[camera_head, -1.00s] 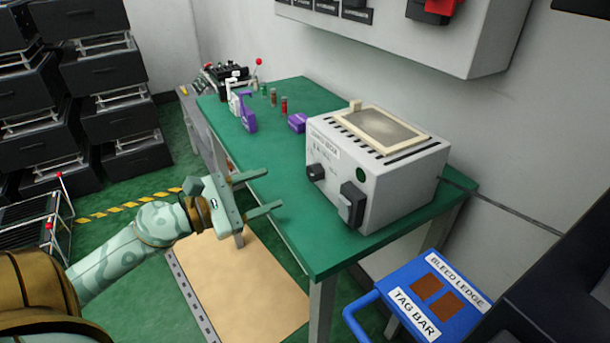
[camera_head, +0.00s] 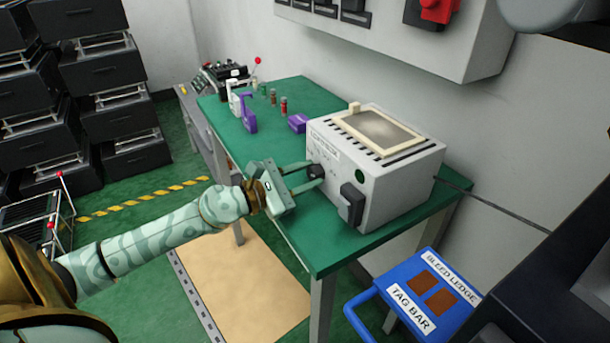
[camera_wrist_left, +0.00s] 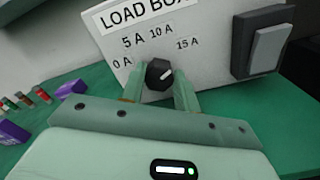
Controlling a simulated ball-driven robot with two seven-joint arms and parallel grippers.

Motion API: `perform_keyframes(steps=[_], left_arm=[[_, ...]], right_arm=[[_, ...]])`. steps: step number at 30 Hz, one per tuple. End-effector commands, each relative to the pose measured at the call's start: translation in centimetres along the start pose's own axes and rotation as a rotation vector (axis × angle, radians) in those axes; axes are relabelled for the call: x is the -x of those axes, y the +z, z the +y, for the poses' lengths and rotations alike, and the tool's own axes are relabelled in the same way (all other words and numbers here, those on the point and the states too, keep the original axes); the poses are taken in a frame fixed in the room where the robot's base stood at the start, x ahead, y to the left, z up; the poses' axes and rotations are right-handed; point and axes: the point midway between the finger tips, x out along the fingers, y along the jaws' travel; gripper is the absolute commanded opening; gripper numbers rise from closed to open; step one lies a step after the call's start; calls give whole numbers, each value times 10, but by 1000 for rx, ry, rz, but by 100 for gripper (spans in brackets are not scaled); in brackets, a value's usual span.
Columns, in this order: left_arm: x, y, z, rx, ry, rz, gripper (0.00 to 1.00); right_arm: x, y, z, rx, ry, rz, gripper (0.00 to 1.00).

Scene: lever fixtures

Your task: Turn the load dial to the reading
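The load box (camera_head: 400,185) is a light grey case on the green bench, and its front also shows in the left wrist view (camera_wrist_left: 205,60). Its black load dial (camera_wrist_left: 158,74) sits below the labels 0 A, 5 A, 10 A and 15 A; it also shows in the head view (camera_head: 316,171). The dial's white mark points right and slightly up, nearest the 15 A side. My left gripper (camera_wrist_left: 158,88) is open, one finger on each side of the dial, with narrow gaps seeming to show. My right gripper is out of view.
A dark switch block (camera_head: 352,204) stands out from the box front, right of the dial. A purple block (camera_head: 298,123) and several small items lie on the green bench (camera_head: 290,90). A blue cart (camera_head: 445,320) stands at lower right.

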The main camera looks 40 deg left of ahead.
Motion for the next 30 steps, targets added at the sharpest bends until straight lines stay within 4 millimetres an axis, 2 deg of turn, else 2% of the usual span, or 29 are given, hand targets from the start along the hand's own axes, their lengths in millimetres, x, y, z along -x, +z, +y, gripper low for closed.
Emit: perform_keyframes(steps=[14,20,30], left_arm=[[0,1,0,64,-1,0,9],[0,2,2,194,0,-1,9],[0,2,4,508,1,0,9]], right_arm=[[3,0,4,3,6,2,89],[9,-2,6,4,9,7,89],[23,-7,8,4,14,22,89]])
